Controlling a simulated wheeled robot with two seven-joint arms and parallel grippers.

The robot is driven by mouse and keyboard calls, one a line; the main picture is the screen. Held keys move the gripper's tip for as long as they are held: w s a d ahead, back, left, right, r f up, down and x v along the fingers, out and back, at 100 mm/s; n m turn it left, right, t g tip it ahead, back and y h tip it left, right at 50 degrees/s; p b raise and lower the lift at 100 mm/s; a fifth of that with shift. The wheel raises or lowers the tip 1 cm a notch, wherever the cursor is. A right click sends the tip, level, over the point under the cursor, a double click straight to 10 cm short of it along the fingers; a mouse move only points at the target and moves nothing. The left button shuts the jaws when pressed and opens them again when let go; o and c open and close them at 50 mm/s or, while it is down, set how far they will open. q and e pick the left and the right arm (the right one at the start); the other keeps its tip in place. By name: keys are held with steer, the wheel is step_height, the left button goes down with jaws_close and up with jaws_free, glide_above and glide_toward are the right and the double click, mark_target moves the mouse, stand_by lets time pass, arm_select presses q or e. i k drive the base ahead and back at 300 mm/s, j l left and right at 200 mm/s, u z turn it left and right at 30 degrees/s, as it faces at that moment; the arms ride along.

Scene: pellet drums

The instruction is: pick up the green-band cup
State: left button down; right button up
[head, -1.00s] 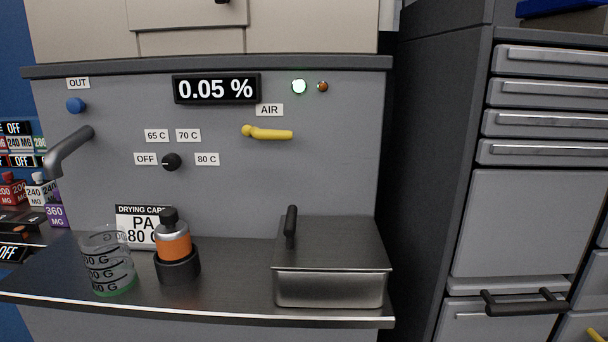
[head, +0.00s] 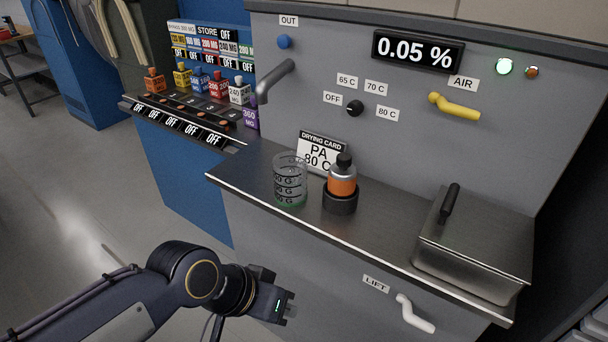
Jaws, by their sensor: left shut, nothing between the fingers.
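The green-band cup (head: 290,182) is a clear beaker with dark gram marks and a green ring at its base. It stands upright on the steel shelf (head: 262,165), under and to the right of the grey spout. My left gripper (head: 290,311) is in the lower middle of the head view, shut and empty. It is in front of the shelf and lower in the picture than the cup, apart from it. My right gripper is not in view.
An orange-banded bottle (head: 342,180) in a dark holder (head: 340,203) stands close right of the cup. A drying card (head: 318,152) leans behind. A lidded metal box (head: 474,250) fills the shelf's right end. The spout (head: 275,79) overhangs at left.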

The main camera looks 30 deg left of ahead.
mark_target(290, 168)
steer(key=j+z, duration=0.1)
steer(key=j, duration=0.4)
steer(key=k+j+z, duration=0.1)
steer(key=j, duration=0.4)
steer(key=j+z, duration=0.1)
steer(key=j, duration=0.35)
steer(key=k+j, duration=0.15)
steer(key=j, duration=0.35)
steer(key=j+z, duration=0.25)
steer(key=j, duration=0.55)
steer(key=j+z, duration=0.3)
steer(key=j, duration=0.55)
steer(key=i+j+z, duration=0.1)
steer(key=j, duration=0.2)
steer(key=i+j, duration=0.15)
steer(key=j, duration=0.2)
steer(key=i+j+z, duration=0.15)
steer(key=j, duration=0.15)
steer(key=k, duration=0.05)
